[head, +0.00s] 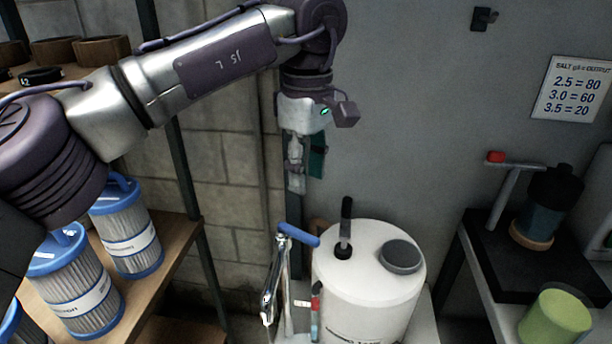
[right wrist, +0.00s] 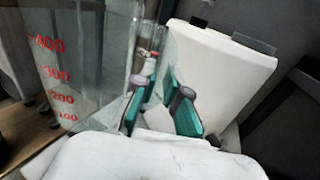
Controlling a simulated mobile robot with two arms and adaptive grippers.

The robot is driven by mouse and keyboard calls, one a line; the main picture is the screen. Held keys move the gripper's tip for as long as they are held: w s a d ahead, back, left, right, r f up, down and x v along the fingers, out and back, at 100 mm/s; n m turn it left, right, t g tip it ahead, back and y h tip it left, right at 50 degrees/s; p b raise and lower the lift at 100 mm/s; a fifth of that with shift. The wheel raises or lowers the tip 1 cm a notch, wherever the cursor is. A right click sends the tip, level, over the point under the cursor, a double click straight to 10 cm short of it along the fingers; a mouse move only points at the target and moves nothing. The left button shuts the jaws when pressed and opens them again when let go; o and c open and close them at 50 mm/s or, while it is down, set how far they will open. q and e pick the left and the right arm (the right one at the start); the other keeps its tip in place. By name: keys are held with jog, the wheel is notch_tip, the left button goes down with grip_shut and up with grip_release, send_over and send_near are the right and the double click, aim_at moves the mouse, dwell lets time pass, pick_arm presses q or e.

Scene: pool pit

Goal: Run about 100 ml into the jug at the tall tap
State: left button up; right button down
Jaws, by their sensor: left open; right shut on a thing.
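The tall tap (head: 274,285) is a chrome post with a blue lever (head: 298,235) on top, left of a white tank in the head view. The clear jug (right wrist: 75,75) fills the left of the right wrist view, with red marks from 100 to 400. I cannot make out any water in it. My right gripper (right wrist: 160,108) has teal fingers at the jug's side and is shut on it; the exact grip is unclear. My left gripper (head: 304,170) hangs open and empty above the tap's lever, apart from it.
The white tank (head: 365,285) has a dark handle in its top and a grey cap. Blue-ended filter cartridges (head: 127,228) stand on the left shelf. At right, a red-tipped post (head: 510,185), a dark jar (head: 540,210) and a green tub (head: 555,318) stand on benches.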

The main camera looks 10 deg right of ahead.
jog(key=w+a, duration=0.2)
jog(key=w, duration=0.1)
jog(key=w+a, duration=0.3)
jog(key=shift+w+a, duration=0.1)
dwell(2.0)
jog(key=s+d, duration=0.2)
jog(key=s, duration=0.1)
jog(key=s+d, duration=0.3)
jog(key=shift+s+d, duration=0.15)
jog(key=shift+s, duration=0.05)
jog(key=shift+w, duration=0.1)
